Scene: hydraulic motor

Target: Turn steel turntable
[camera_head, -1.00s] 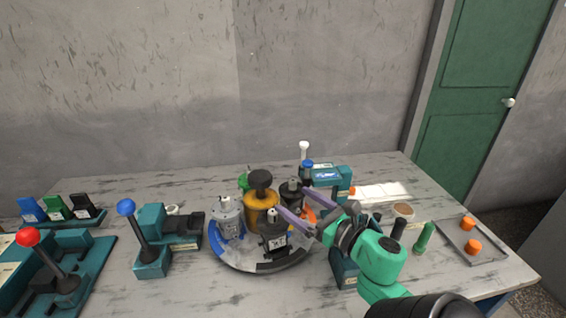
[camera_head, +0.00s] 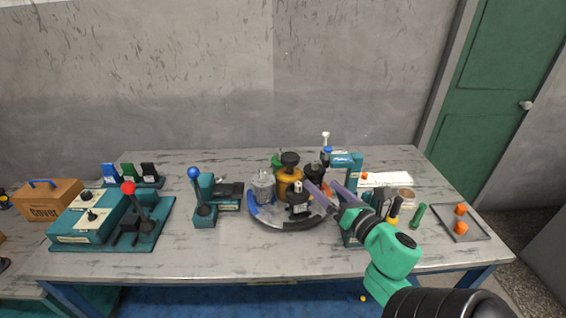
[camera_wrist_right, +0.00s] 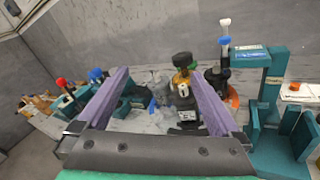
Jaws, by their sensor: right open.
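The round steel turntable (camera_head: 284,223) stands in the middle of the table, with blue and dark segments on its rim. It carries a grey motor (camera_head: 263,187), a yellow-orange cylinder with a black knob (camera_head: 289,184), a black motor (camera_head: 299,203) and another dark part behind. My right gripper (camera_head: 325,188) is open, its two purple fingers reaching in from the right at the turntable's right side. In the right wrist view the open fingers (camera_wrist_right: 160,100) spread wide, with the black motor (camera_wrist_right: 186,107) between them near the right finger. I cannot tell whether a finger touches anything. My left gripper is out of view.
A teal press-like stand (camera_head: 355,172) is close to my right gripper. A blue-knobbed lever (camera_head: 201,200) and a red-knobbed lever station (camera_head: 141,215) stand to the left. A tray with orange parts (camera_head: 480,230) lies at the right. The table's front strip is clear.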

